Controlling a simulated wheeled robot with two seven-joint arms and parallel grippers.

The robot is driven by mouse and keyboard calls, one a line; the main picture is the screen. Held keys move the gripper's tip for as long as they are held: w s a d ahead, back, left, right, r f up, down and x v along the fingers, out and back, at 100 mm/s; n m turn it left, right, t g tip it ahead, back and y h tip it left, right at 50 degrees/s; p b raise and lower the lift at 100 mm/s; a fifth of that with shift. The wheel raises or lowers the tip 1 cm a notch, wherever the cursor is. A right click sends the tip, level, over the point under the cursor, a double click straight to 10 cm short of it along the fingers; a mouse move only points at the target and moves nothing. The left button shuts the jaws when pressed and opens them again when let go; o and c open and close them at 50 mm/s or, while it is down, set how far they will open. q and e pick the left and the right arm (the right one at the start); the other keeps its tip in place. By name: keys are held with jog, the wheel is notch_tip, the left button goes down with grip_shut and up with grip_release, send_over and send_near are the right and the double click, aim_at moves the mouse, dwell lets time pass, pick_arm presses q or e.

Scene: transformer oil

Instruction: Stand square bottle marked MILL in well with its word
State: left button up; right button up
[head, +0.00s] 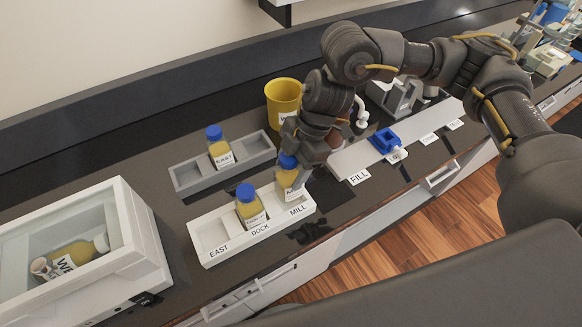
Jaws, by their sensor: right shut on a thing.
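A white rack (222,254) has three wells, lettered EAST, DOCK and MILL along its front. My right gripper (301,172) is shut on a square bottle (286,180) with a blue cap and yellow oil. This bottle is upright at the MILL well; I cannot tell whether its base touches the well floor. Its label is partly hidden and too small to read. Another square blue-capped bottle (249,208) stands in the DOCK well. The EAST well is empty. My left gripper is not in view.
A grey tray (190,181) behind holds a blue-capped bottle (220,150) labelled EAST. A yellow cup (283,98) stands behind my gripper. A white box (130,225) with a lying bottle is at left. A FILL strip (345,160) with a blue fixture (385,140) is at right.

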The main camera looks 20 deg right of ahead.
jog(key=shift+p, duration=0.5)
dwell(1.2)
jog(key=shift+f+b, duration=1.45)
jog(key=shift+f, duration=0.8)
jog(key=o, duration=1.4)
jog(key=b+v, duration=0.2)
jog(key=v, duration=0.7)
jog(key=shift+d+r, duration=0.15)
jog(key=shift+r, duration=0.2)
jog(key=shift+d+r, duration=0.15)
jog(key=shift+r, duration=0.35)
